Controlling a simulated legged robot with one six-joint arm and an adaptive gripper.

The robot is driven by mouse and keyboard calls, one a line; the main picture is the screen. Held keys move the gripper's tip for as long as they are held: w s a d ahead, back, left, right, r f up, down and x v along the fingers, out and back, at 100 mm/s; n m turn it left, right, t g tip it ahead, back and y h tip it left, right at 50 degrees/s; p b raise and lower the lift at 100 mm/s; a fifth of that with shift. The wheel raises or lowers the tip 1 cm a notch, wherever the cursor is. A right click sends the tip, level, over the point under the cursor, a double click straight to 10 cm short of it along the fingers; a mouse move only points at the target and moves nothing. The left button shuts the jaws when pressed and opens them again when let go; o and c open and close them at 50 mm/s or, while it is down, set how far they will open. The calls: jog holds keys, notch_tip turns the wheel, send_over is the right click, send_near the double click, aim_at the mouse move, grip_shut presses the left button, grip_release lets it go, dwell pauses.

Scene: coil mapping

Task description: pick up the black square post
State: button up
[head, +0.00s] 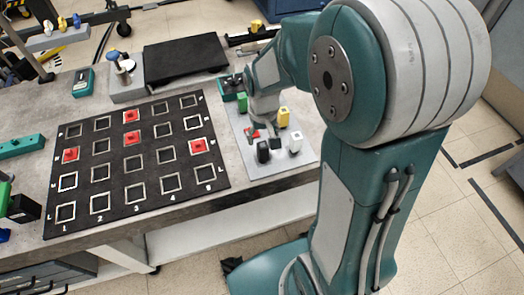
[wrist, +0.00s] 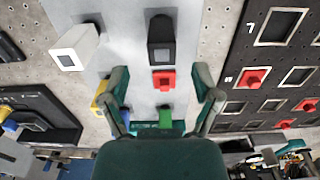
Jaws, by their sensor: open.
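The black square post (head: 263,152) stands on a light grey plate (head: 290,170) at the table's right, near its front edge. In the wrist view the black square post (wrist: 161,40) is beyond the fingertips, between their lines. My gripper (wrist: 163,85) is open and empty, with one finger on each side of the view. A small red piece (wrist: 164,79) shows between the fingertips; I cannot tell its height relative to them. In the head view my gripper (head: 260,117) hangs over the plate behind the black post, its fingers partly hidden.
On the plate are a white post (head: 295,145), a yellow post (head: 284,117) and a green piece (head: 242,101). Left of the plate lies a black mat (head: 115,190) with square outlines and several red pieces. A dark slab (head: 185,59) is behind it.

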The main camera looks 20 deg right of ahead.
aim_at(262, 145)
notch_tip(262, 145, down, 6)
jog(key=shift+s+a+r, duration=0.15)
grip_shut()
